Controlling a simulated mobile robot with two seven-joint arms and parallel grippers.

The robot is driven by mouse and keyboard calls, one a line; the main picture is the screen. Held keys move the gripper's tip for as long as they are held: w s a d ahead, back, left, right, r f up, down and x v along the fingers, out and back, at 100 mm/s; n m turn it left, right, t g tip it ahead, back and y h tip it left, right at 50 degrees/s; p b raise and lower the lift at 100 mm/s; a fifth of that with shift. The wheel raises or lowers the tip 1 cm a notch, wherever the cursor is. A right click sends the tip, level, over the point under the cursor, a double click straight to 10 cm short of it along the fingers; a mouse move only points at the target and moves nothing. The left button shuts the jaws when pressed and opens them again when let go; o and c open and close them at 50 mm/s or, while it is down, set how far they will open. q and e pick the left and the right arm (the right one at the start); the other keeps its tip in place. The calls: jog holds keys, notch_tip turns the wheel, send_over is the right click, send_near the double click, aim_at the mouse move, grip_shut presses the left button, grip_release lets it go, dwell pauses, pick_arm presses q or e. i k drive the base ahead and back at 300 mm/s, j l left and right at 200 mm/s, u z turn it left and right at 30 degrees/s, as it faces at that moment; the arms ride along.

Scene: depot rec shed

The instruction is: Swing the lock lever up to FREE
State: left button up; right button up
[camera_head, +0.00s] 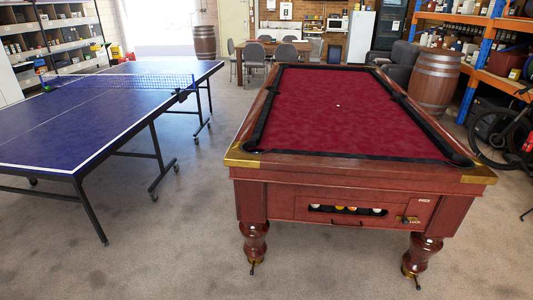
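The lock lever (406,219) is a small dark handle on the right of the pool table's front panel. It is near the lower label, which seems to read LOCK, and below a pale label that seems to read FREE (424,200). The lever is too small for me to tell its exact angle. The pool table (330,178) has a red cloth, dark cushions and brass corners. Several balls (350,209) show in the slot in its front panel, with a dark handle (347,223) below. Neither of my grippers is in view.
A blue table-tennis table (80,125) stands at the left, with a clear floor gap between it and the pool table. The floor (330,265) in front is open. A barrel (434,82), shelving (497,50) and a bicycle (495,135) stand at the right.

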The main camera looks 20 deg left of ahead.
aim_at(405, 219)
jog(key=i+j+z, duration=0.3)
jog(key=j, duration=0.25)
jog(key=i+j+z, duration=0.3)
jog(key=j, duration=0.35)
jog(key=i+j+z, duration=0.15)
jog(key=j, duration=0.2)
jog(key=i+l+z, duration=0.15)
jog(key=i+l, duration=0.15)
jog(key=i, duration=0.25)
jog(key=i+l+z, duration=0.2)
jog(key=i, duration=0.3)
jog(key=i+l+z, duration=0.15)
jog(key=i, duration=0.45)
